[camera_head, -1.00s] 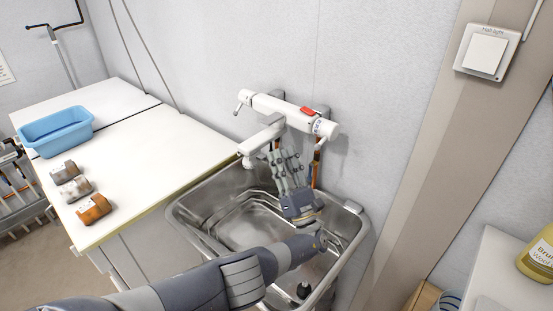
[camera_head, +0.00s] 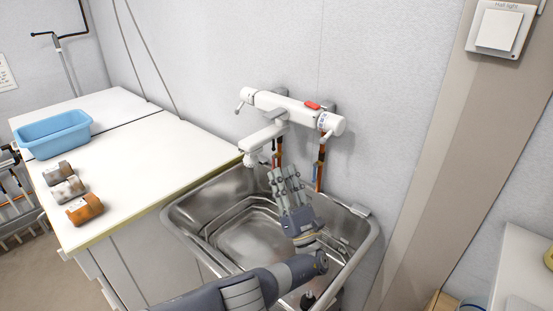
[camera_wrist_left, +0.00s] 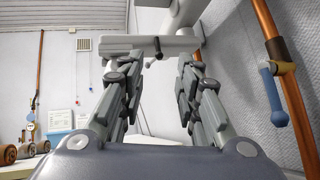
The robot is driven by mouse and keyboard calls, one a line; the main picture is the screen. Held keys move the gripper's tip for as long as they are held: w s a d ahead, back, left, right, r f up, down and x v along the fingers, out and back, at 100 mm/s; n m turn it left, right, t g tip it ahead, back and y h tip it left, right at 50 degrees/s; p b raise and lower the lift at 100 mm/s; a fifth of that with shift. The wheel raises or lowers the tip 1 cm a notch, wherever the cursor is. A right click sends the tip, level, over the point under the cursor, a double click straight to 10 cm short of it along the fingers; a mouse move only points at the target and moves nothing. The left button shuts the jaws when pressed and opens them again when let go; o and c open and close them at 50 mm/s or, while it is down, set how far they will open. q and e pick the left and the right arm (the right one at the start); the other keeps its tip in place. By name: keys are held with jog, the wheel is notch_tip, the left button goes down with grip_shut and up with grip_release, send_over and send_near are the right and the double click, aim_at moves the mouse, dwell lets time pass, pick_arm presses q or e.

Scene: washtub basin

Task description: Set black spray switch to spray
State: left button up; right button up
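A white wall tap (camera_head: 290,108) with a red button is mounted above the steel basin (camera_head: 186,217). Its spout (camera_head: 262,138) points toward the front left and ends in a spray head (camera_head: 250,158). In the left wrist view a small black switch (camera_wrist_left: 157,46) shows on the underside of the spout (camera_wrist_left: 172,42), ahead of the fingers. Its setting is too small to read. My left gripper (camera_head: 282,172) is over the basin, below and right of the spray head, and apart from it. In the left wrist view its fingers (camera_wrist_left: 160,75) are spread and empty. My right gripper is out of view.
Orange pipes (camera_head: 320,165) run down the wall behind my left gripper. A blue tub (camera_head: 52,135) and several small rolls (camera_head: 84,208) are on the white counter (camera_head: 150,165) at left. A light switch (camera_head: 498,30) is at upper right.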

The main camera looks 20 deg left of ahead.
aim_at(274, 145)
pick_arm(q)
jog(key=p+x, duration=0.1)
jog(key=x, duration=0.5)
jog(key=shift+a+r, duration=0.1)
